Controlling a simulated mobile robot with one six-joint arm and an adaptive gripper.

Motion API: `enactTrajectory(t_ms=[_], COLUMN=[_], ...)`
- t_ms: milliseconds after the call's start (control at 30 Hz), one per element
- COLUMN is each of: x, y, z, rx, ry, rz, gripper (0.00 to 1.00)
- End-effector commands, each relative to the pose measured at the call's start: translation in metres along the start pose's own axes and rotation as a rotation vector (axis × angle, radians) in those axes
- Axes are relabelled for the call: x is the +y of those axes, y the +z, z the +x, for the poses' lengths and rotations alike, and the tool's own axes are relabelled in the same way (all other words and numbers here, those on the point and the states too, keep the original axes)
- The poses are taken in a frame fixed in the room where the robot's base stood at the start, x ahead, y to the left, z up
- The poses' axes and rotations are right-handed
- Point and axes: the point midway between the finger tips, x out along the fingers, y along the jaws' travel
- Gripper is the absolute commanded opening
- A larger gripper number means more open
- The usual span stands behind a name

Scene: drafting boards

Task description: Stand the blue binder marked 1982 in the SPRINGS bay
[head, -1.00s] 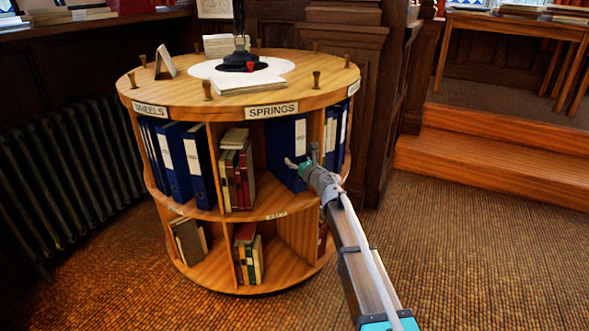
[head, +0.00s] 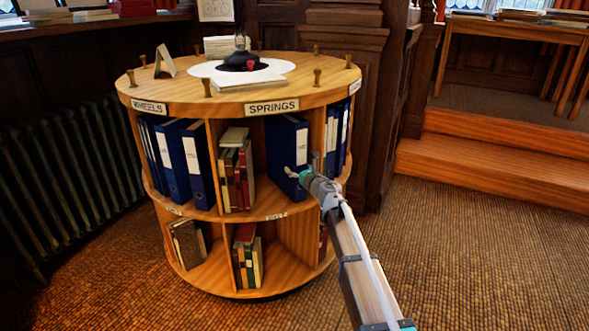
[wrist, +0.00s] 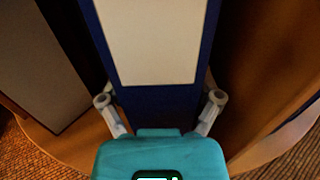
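A blue binder (head: 287,150) with a white spine label stands upright in the SPRINGS bay, right of the books, under the SPRINGS sign (head: 272,106). No number is readable on its label. The bay's shelf (head: 250,211) is round-edged wood. My gripper (head: 295,172) is at the lower front of this binder. In the wrist view the binder's spine (wrist: 155,100) faces me, and the fingers of my gripper (wrist: 160,99) are spread to either side of it, with narrow gaps. The binder's back is hidden.
Several old books (head: 236,172) stand left of the binder. Blue binders (head: 180,160) fill the WHEELS bay; others (head: 337,135) stand in the right bay. The stand's top (head: 190,90) carries pegs, papers and a lamp. Wooden steps (head: 490,165) rise at right.

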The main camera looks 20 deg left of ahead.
Motion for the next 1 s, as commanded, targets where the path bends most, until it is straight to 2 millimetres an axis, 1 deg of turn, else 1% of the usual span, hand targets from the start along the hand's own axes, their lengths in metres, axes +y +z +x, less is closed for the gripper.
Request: enactTrajectory(t_ms=[433,567,767,1000], x=[-0.001,-0.001,0.000,0.000], y=[0.000,0.000,0.000,0.000], z=[-0.001,-0.004,-0.020,-0.056], rx=[-0.001,-0.001,-0.001,-0.001], ry=[-0.001,-0.001,-0.002,-0.003], rz=[0.001,0.001,0.001,0.001], gripper=[1.00,1.00,1.00,1.00])
